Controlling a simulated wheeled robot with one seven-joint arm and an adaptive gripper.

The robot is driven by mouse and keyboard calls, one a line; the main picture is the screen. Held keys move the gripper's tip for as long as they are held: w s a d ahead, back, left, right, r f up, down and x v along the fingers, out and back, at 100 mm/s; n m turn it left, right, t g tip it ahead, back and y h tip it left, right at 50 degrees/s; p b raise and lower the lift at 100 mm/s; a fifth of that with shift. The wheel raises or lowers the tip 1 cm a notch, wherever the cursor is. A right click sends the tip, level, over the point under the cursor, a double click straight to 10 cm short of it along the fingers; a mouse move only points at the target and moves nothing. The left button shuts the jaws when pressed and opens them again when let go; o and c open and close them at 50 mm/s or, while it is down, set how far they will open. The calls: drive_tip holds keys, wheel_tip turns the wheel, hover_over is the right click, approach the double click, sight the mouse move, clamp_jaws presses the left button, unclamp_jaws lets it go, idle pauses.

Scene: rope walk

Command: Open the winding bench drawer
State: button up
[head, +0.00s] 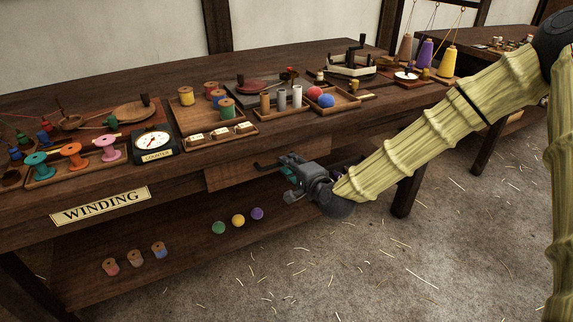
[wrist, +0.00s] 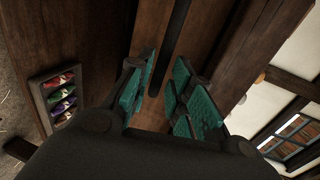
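The winding bench drawer (head: 232,174) is a brown wooden front under the bench top, right of the WINDING sign. It looks closed, though my gripper covers its right part. Its dark bar handle (head: 266,166) sticks out on the left of my gripper (head: 287,168). In the wrist view the handle (wrist: 181,35) runs as a dark bar between and beyond the teal finger pads. My gripper (wrist: 163,85) is open, with a clear gap between the pads. I cannot tell whether either pad touches the handle.
The winding bench (head: 110,235) carries spools, trays and a counter dial (head: 153,141) on top. Its lower shelf holds several small spools and coloured balls (head: 238,220). A tray of coloured items (wrist: 62,96) shows at left in the wrist view. Straw-strewn floor (head: 400,260) is open in front.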

drive_tip(key=shift+x, duration=1.35)
clamp_jaws()
